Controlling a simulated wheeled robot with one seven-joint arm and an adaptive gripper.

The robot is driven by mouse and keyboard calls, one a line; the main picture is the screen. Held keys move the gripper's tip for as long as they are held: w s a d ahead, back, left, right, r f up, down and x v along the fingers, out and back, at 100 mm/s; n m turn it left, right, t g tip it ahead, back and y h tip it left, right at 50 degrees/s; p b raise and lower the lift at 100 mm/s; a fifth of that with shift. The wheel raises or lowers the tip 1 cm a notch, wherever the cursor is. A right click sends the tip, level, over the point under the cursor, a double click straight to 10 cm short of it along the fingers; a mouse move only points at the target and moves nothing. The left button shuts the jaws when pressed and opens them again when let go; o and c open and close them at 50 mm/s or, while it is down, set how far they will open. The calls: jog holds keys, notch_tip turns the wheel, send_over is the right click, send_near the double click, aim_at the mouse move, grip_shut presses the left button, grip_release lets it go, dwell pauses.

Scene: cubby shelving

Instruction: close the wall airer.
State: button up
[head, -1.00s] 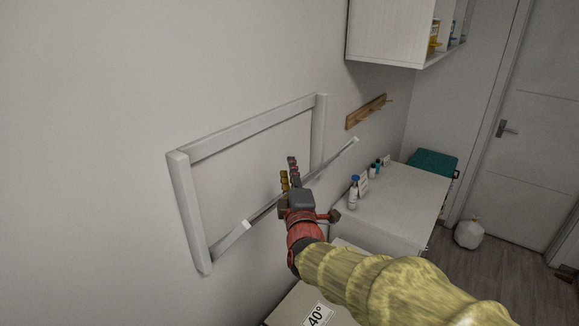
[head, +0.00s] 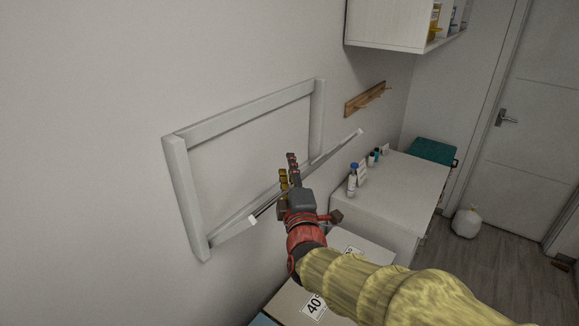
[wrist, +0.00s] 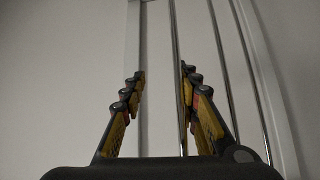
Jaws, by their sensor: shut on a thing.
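The wall airer (head: 182,185) is a white rectangular frame fixed to the wall at centre left in the head view. Its rack (head: 335,152) stands out from the lower part of the frame, tilted away from the wall, with white end caps. My gripper (head: 287,172) is at the middle of the rack's outer bar, its fingers pointing up. In the wrist view my gripper (wrist: 160,80) has its fingers on either side of a pale bar (wrist: 158,120), with thin metal rods alongside. The fingers hide part of the rack, and the exact contact is hard to see.
A white cabinet (head: 400,190) with small bottles (head: 352,182) stands right of the airer. A box marked 40° (head: 314,305) is below my arm. A wooden hook rail (head: 366,98) and wall cupboard (head: 385,25) are above right. Open floor (head: 490,270) lies right.

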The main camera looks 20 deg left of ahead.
jog(key=shift+b+v, duration=0.7)
jog(key=shift+v, duration=1.7)
jog(key=shift+s+a, duration=0.1)
jog(key=shift+o, duration=0.6)
